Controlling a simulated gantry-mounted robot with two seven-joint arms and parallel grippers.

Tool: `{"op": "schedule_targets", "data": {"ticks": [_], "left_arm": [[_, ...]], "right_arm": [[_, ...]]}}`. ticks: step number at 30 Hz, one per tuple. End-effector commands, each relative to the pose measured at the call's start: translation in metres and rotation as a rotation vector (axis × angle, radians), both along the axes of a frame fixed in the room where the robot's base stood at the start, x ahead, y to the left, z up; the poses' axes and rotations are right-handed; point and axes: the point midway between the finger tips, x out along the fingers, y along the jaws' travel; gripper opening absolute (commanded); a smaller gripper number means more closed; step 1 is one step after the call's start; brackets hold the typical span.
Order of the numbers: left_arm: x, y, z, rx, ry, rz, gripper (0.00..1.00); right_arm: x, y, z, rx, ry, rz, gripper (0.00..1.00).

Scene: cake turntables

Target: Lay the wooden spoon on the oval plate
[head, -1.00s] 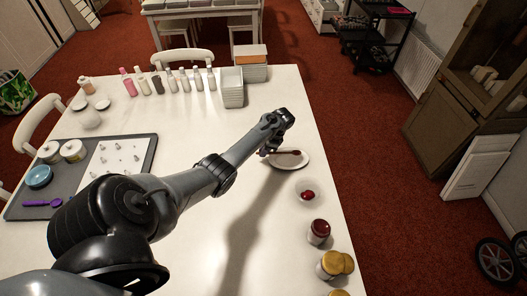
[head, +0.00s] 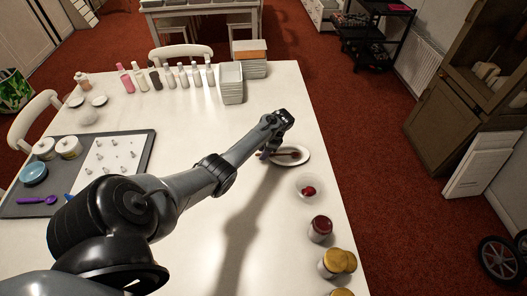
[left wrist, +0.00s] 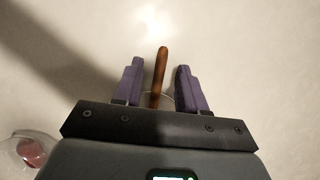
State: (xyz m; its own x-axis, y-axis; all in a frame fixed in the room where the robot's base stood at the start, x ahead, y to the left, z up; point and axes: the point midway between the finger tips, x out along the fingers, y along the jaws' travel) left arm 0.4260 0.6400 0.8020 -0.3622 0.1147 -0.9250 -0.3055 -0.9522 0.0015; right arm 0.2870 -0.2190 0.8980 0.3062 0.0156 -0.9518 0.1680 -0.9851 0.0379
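The wooden spoon (head: 291,154) lies across the white oval plate (head: 303,157) near the table's right edge in the head view. Its brown handle (left wrist: 160,72) sticks out between the fingers in the left wrist view. My left gripper (left wrist: 160,82) is open around the handle, with a gap on each side. In the head view the left gripper (head: 268,152) is at the plate's left side, low over the table. In the wrist view the gripper body hides most of the plate and the spoon's head. My right gripper is not in view.
A clear bowl with red contents (head: 309,190) stands just in front of the plate. A dark red jar (head: 320,229) and yellow-topped jars (head: 338,262) stand along the right edge. White trays (head: 231,83) and bottles are at the back. The table's middle is clear.

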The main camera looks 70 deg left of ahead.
Motion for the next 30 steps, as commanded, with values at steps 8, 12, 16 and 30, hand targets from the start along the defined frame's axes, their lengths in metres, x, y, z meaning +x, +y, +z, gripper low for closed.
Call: {"op": "schedule_targets", "data": {"ticks": [8, 12, 16, 30], "left_arm": [[0.000, 0.000, 0.000, 0.000, 0.000, 0.000, 0.43], [0.002, -0.001, 0.006, 0.000, -0.002, 0.000, 0.43], [0.008, -0.002, 0.020, 0.000, -0.002, 0.000, 0.43], [0.034, -0.011, 0.088, 0.000, -0.001, -0.001, 0.43]], "right_arm": [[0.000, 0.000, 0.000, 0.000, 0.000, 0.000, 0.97], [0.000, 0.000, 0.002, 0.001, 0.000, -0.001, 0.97], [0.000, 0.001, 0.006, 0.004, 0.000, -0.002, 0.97], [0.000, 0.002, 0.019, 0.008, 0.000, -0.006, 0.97]]}}
